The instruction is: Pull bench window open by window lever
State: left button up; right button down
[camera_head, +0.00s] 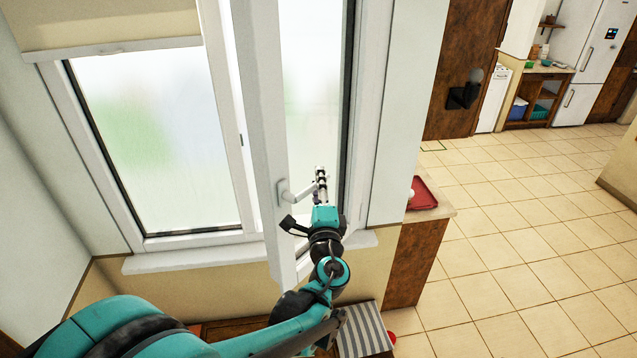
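The bench window's right sash (265,130) is a white frame that stands swung inward at an angle, apart from its frame on the right. Its white window lever (298,192) sticks out to the right from the sash's edge at mid-height. My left gripper (320,182) is at the lever's free end, its fingers overlapping or touching it. The fingers are small and seen nearly edge-on, so I cannot tell if they are closed on the lever. My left arm comes in from the bottom left. My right gripper is out of view.
The left window pane (150,140) looks closed, with a blind (110,25) above it. A white sill (190,257) runs below. A counter with a red tray (422,194) stands to the right. A striped cloth (363,333) lies below my arm. The tiled floor at right is clear.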

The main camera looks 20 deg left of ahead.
pick_arm(q)
jog(key=v, duration=1.2)
jog(key=shift+a+f, duration=0.1)
jog(key=shift+a, duration=0.05)
jog(key=s+a+f+n+g+h+b, duration=0.1)
jog(key=a+f+n+g+b, duration=0.2)
jog(key=f, duration=0.4)
jog(key=s+a+f+n+g+b, duration=0.1)
jog(key=s+f+n+g+b, duration=0.1)
jog(key=f+b, duration=0.4)
jog(key=s+a+f+n+g+h+b, duration=0.1)
jog(key=a+f+n+g+b, duration=0.15)
jog(key=f, duration=0.55)
jog(key=s+d+f+n+g+h+b, duration=0.1)
jog(key=s+d+f+n+h+b, duration=0.2)
jog(key=f, duration=0.4)
jog(key=s+d+f+n+g+h+b, duration=0.2)
jog(key=s+d+f+n+h+b, duration=0.1)
jog(key=f+b, duration=0.4)
jog(key=s+d+h, duration=0.1)
jog(key=s+d, duration=0.1)
jog(key=shift+s+d+f+n, duration=0.2)
jog(key=shift+d+f+n, duration=0.05)
jog(key=shift+d+n, duration=0.1)
